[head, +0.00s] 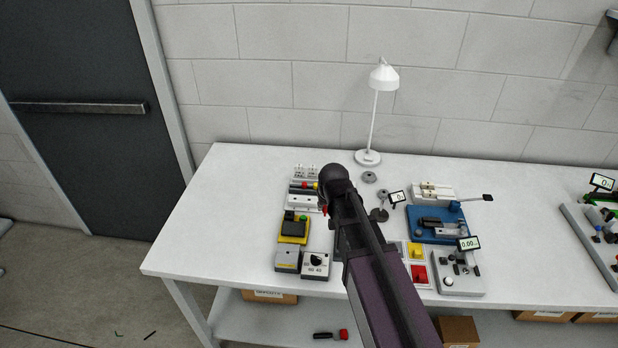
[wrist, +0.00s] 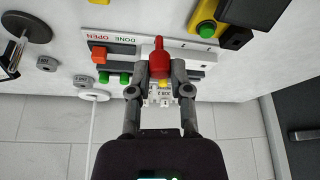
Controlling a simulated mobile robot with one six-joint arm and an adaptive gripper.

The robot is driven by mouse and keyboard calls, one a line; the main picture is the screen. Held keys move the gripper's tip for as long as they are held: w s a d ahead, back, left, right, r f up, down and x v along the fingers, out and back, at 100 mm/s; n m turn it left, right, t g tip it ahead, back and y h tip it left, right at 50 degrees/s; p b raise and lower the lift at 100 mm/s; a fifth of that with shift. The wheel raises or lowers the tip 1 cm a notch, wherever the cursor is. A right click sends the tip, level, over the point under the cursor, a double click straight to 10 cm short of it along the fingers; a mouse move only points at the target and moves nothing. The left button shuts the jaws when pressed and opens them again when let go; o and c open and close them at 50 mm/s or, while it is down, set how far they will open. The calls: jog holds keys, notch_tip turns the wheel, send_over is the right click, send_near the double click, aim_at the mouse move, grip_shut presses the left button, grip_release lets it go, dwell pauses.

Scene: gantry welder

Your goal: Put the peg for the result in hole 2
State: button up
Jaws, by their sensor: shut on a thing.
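My gripper (wrist: 160,70) is shut on a red peg (wrist: 159,58), which is gripped between both fingers in the wrist view. The peg is over or beside a white board (wrist: 145,47) with printed words, "OPEN" and "DONE" among them. I cannot tell whether its tip is in a hole. An orange peg (wrist: 98,54) stands at the board's left part. The board (head: 301,203) also shows in the head view, left of my arm, with a bit of red at its right edge. Hole 2 cannot be made out.
Green pegs (wrist: 105,78) sit in a dark rack beside the board. A yellow-based device (head: 293,228) and a dial box (head: 316,264) stand in front of it. A white lamp (head: 368,158) stands behind. The table's left part (head: 215,215) is clear.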

jog(key=r+p, duration=0.2)
send_over(309, 198)
jog(key=shift+s+f, duration=0.1)
jog(key=shift+s, duration=0.25)
jog(key=shift+f+b, duration=0.3)
jog(key=shift+b, duration=0.25)
jog(key=shift+f+b, duration=2.2)
jog(key=shift+s+d+f+b, duration=0.1)
jog(key=shift+f+b, duration=1.15)
dwell(1.1)
jog(key=o, duration=0.8)
jog(key=shift+r, duration=0.1)
